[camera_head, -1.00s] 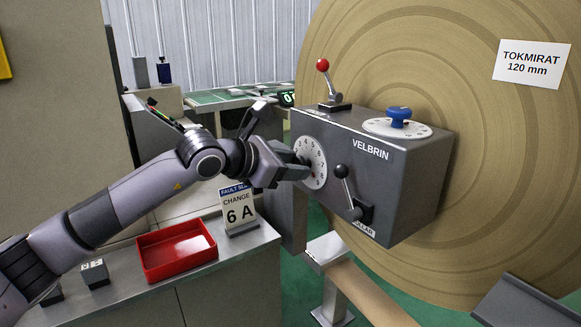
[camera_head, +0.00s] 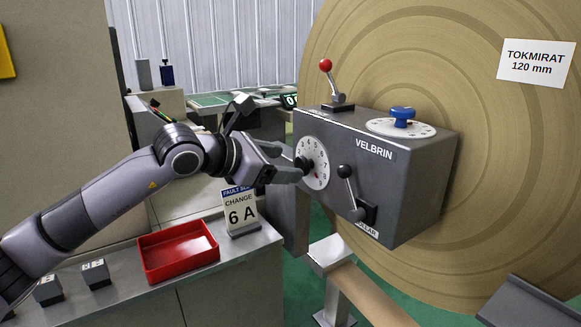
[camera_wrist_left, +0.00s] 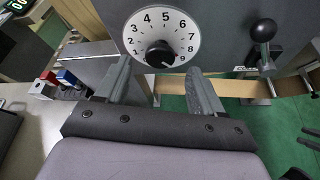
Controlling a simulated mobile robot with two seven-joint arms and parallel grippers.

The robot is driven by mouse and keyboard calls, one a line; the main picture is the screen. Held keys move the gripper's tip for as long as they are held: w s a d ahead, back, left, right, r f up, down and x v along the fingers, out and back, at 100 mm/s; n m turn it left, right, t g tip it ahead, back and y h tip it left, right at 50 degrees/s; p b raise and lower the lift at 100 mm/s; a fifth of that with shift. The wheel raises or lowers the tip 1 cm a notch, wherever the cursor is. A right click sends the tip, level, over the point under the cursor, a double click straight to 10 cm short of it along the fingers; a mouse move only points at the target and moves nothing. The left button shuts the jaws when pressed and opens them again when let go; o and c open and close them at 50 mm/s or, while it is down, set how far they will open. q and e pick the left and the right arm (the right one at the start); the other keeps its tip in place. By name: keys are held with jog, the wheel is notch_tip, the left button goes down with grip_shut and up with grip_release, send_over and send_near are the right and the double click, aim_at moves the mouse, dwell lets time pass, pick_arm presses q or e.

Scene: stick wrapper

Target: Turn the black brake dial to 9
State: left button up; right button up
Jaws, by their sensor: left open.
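The black brake dial (camera_head: 303,163) is a round knob on a white numbered face (camera_head: 322,165) on the left side of the grey VELBRIN box (camera_head: 400,195). It also shows in the left wrist view (camera_wrist_left: 159,52), with numbers up to 9 readable around it. Its small red mark points to the lower right, close to the 9. My left gripper (camera_head: 296,166) is open in front of the dial. In the left wrist view its fingers (camera_wrist_left: 157,72) stand apart, below and to either side of the knob, with a gap to it. My right gripper is not in view.
A black-knobbed lever (camera_head: 346,188) is on the box front. A red-knobbed lever (camera_head: 330,82) and blue knob (camera_head: 402,117) are on top. Below stand a red tray (camera_head: 178,252) and a "CHANGE 6 A" sign (camera_head: 240,211). A large brown roll (camera_head: 480,160) is behind.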

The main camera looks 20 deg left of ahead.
pick_arm(q)
jog(key=shift+v, duration=1.65)
